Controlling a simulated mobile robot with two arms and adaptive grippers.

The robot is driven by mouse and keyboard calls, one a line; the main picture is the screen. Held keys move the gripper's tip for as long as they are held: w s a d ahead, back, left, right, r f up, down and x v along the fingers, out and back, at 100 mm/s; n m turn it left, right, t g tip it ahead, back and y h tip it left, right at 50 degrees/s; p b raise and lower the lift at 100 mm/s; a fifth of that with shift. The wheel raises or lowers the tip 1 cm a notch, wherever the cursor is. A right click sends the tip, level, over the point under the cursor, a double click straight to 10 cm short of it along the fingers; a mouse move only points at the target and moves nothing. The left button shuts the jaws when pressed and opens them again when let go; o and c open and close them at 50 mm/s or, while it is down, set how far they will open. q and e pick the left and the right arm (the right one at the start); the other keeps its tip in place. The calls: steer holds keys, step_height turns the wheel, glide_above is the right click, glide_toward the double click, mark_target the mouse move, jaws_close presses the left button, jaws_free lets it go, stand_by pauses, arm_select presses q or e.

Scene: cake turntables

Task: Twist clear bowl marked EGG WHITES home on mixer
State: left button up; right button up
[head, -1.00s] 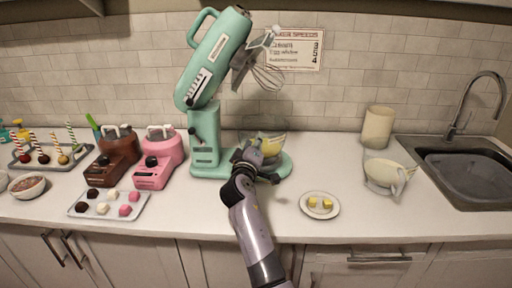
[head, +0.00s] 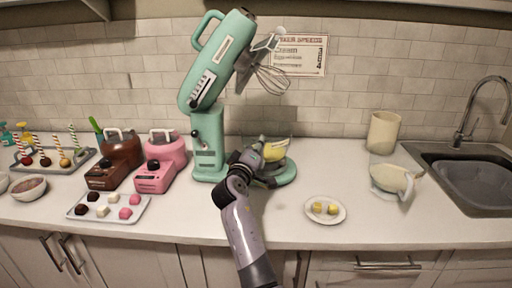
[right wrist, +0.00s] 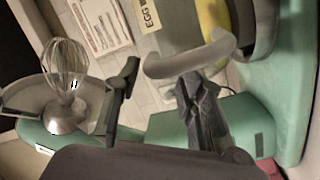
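The mint green mixer (head: 209,135) stands on the counter with its head tilted up and its whisk (head: 270,77) raised. The clear bowl (head: 290,146) with yellow contents is over the mixer's round base (head: 287,176); I cannot tell whether it is seated. In the right wrist view the bowl's label (right wrist: 152,14) reads "EGG", with the rest cut off, and a pale curved handle (right wrist: 190,58) shows. My right gripper (head: 262,143) is at the bowl, hiding much of it. Its fingers (right wrist: 160,83) are apart. One fingertip overlaps the handle; contact is unclear. My left gripper is out of view.
A plate with yellow pieces (head: 325,210) lies right of my arm.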

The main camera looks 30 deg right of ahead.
steer(key=shift+o, duration=1.3)
steer(key=shift+w+d+f, duration=0.15)
steer(key=shift+f, duration=0.25)
steer(key=shift+w+d+f, duration=0.1)
steer(key=shift+f, duration=0.25)
steer(key=shift+o, duration=0.8)
steer(key=shift+r, duration=0.1)
step_height(320, 180, up, 10)
steer(key=shift+r, duration=0.2)
steer(key=shift+a, duration=0.1)
